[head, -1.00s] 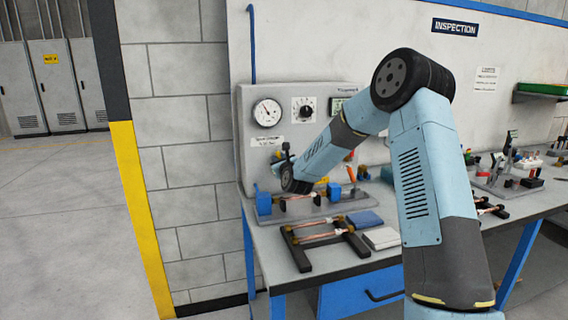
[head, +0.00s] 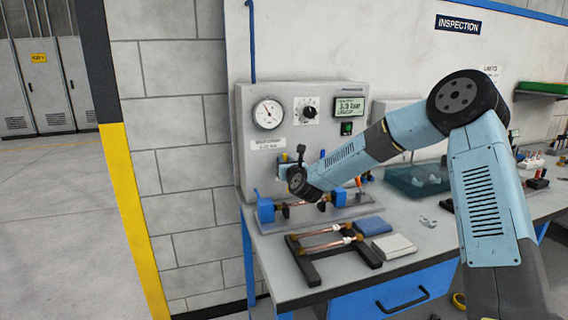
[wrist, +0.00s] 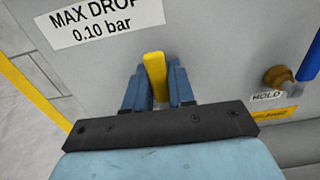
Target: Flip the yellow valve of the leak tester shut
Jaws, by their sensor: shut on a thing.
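The leak tester (head: 248,150) is a grey panel with a dial gauge, a knob and a small lit display, at the back left end of the bench in the head view. In the wrist view, the yellow valve lever (wrist: 155,74) stands upright on the tester's face, below the "MAX DROP 0.10 bar" label (wrist: 97,18). My gripper (wrist: 156,85) has its two blue fingers on either side of the lever, shut on it.
A brass fitting (wrist: 276,77) with a blue handle sits right of the lever near a "HOLD" label. Below the panel a copper tube (head: 298,208) lies between blue clamps. A black rack (head: 302,268) with copper tubes stands in front, beside blue and white blocks.

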